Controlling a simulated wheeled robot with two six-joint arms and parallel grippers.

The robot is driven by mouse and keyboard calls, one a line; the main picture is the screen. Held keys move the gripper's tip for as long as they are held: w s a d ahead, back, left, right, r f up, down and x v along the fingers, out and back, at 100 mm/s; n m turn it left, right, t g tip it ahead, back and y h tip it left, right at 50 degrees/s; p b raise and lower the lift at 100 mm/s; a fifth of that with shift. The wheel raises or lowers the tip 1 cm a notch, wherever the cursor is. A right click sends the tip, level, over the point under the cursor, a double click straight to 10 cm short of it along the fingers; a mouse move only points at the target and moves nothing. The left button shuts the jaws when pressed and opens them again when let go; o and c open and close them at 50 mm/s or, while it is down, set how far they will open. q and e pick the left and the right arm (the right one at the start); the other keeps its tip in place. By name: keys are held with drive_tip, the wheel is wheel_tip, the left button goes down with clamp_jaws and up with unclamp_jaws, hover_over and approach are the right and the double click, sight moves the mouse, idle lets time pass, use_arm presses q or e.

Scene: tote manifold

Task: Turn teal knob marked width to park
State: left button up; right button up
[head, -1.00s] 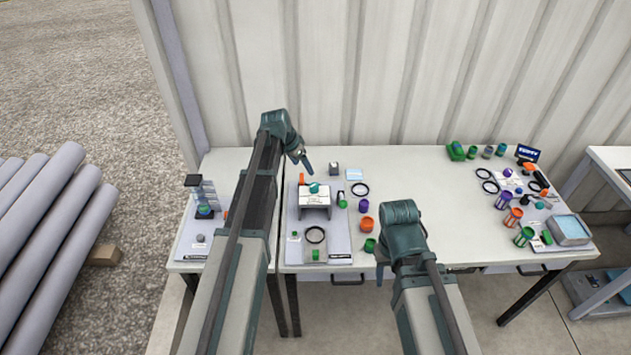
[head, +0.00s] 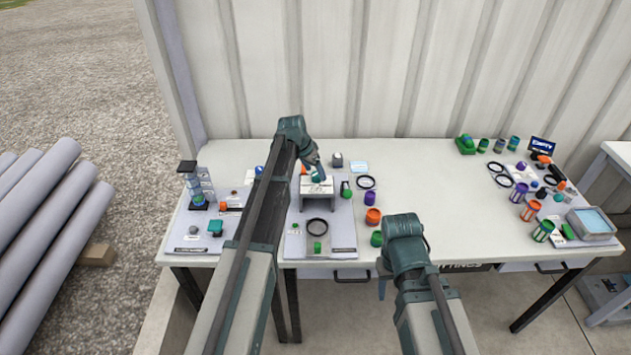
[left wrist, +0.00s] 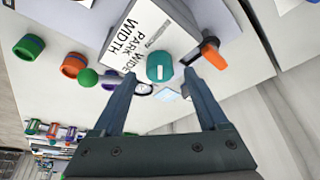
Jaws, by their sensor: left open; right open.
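The teal knob (left wrist: 160,67) sits on the white labelled top (left wrist: 175,30) of a small stand, beside the printed words WIDTH, PARK and WIDE. A white mark shows on the knob; I cannot tell which word it points to. In the head view the knob (head: 318,178) is partly covered by my left gripper (head: 317,168), which is just above it. In the left wrist view my left gripper (left wrist: 157,82) is open, the knob beyond and between its fingertips, with no contact visible. My right gripper (head: 382,284) hangs at the table's front edge, mostly hidden by its arm, empty as far as I see.
An orange piece (left wrist: 214,54) stands close to the stand's other side. The table's middle right (head: 430,190) is clear.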

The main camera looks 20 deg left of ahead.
use_arm(q)
drive_tip(key=shift+w+d+f+b, duration=0.1)
drive_tip(key=shift+f+b, duration=0.05)
drive_tip(key=shift+f, duration=0.2)
drive_tip(key=shift+w+d+f+b, duration=0.1)
drive_tip(key=shift+f+b, duration=0.05)
drive_tip(key=shift+f, duration=0.2)
clamp_jaws()
